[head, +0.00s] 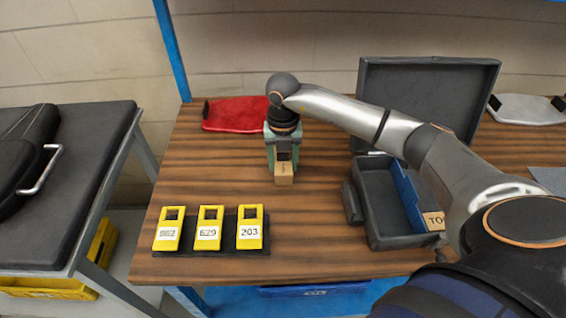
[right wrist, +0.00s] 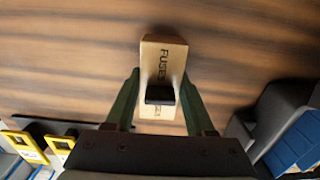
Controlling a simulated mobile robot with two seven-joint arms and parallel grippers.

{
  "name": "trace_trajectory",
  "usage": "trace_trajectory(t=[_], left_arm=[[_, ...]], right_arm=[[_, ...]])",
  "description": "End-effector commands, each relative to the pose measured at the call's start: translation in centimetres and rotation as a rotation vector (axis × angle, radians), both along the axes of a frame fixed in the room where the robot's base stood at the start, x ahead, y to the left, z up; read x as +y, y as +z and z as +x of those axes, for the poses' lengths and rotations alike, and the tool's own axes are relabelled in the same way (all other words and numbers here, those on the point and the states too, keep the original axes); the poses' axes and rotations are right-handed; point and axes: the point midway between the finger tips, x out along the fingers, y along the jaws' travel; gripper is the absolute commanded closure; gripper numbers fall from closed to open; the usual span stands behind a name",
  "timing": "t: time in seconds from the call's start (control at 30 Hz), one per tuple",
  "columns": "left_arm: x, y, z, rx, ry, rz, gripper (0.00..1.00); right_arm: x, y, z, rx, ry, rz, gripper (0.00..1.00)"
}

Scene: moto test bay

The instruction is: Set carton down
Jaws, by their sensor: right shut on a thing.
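The carton (head: 284,175) is a small tan box at the middle of the wooden table. In the right wrist view the carton (right wrist: 163,55) carries the letters "FUSE" and lies between the fingers. My right gripper (head: 283,160) points down and is shut on the carton; its fingers also show in the right wrist view (right wrist: 160,100). Whether the carton touches the table top (head: 320,235) is hard to tell. My left gripper is in neither view.
A rack (head: 230,248) with yellow numbered tags stands front left. An open grey case (head: 382,205) with a blue insert (head: 405,195) is to the right. A red piece (head: 235,115) lies behind. A dark bench (head: 60,220) stands left. Table between rack and case is clear.

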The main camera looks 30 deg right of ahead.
Motion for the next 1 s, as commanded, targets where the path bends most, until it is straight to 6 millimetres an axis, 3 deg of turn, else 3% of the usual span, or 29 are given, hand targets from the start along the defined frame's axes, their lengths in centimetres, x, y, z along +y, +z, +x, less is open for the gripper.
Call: trace_trajectory(t=[0.43, 0.47, 0.7, 1.0], left_arm=[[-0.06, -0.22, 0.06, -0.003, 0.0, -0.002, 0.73], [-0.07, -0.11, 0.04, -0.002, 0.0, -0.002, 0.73], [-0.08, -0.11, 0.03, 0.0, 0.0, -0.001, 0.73], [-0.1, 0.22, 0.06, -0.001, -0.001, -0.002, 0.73]], right_arm=[[-0.03, -1.21, 0.03, -0.002, -0.001, 0.0, 1.0], [-0.04, -1.08, 0.02, -0.002, -0.001, 0.0, 0.42], [-0.03, -1.06, 0.0, -0.001, -0.001, 0.0, 0.16], [-0.03, -0.64, 0.03, -0.002, -0.001, 0.0, 0.16]])
